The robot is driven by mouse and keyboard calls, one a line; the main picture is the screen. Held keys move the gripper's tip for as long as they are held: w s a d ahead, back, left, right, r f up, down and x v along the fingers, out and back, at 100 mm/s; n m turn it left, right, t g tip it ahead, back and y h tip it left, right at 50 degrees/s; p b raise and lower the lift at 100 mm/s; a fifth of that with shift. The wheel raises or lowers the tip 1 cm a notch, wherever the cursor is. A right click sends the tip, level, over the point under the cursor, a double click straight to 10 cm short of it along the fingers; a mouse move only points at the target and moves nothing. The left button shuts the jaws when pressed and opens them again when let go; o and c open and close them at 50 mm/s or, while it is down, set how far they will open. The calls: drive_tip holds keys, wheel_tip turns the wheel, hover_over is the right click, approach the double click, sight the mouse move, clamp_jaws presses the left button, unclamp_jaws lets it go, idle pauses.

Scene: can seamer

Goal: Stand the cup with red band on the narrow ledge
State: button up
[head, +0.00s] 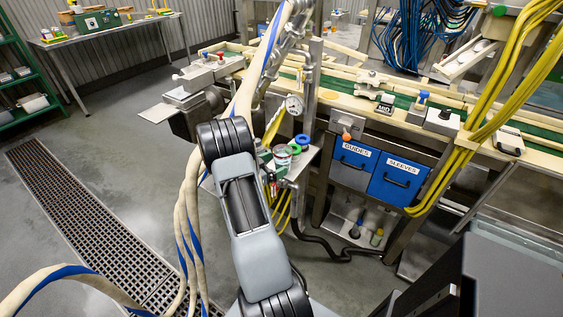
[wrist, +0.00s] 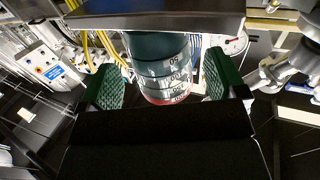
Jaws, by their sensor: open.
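In the wrist view, a cup with pale numbered bands and a red band (wrist: 165,72) is between the two green finger pads of my gripper (wrist: 163,85). A gap shows on each side of it, so the jaws are open around it without gripping. In the head view, a cup with a red rim (head: 283,152) stands on a small metal shelf (head: 312,158) beside the conveyor. I cannot tell for sure which surface is the narrow ledge.
Green-ringed (head: 294,148) and blue-ringed (head: 302,139) items are close by on the shelf. A pressure gauge (head: 293,105) and a metal post (head: 312,85) rise near it. Blue drawers (head: 398,177) are to the right. Yellow hoses (head: 490,100) hang further right.

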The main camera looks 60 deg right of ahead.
drive_tip(key=v, duration=0.8)
drive_tip(key=w+a+r+n+t+y, duration=0.2)
drive_tip(key=w+a+r+n+t, duration=0.15)
drive_tip(key=w+t, duration=0.35)
drive_tip(key=w+a+r+n+t+y, duration=0.2)
drive_tip(key=w+a+r+n+t, duration=0.15)
drive_tip(key=w+t, duration=0.25)
drive_tip(key=w+a+r+n+t+y, duration=0.3)
drive_tip(key=a+n+t+y, duration=0.3)
drive_tip(key=a, duration=0.6)
drive_tip(key=s+a+r+n+g+y, duration=0.1)
drive_tip(key=s+a+n+g+y, duration=0.1)
drive_tip(key=s+a+n+y, duration=0.3)
drive_tip(key=s+a+r+n+g+y, duration=0.15)
drive_tip(key=s+a, duration=0.25)
drive_tip(key=a, duration=0.4)
drive_tip(key=s+f+n+g, duration=0.1)
drive_tip(key=s+n+g, duration=0.2)
drive_tip(key=s, duration=0.9)
drive_tip(key=shift+s+a+f+g, duration=0.3)
drive_tip(key=shift+a+g, duration=0.15)
drive_tip(key=shift+g, duration=0.8)
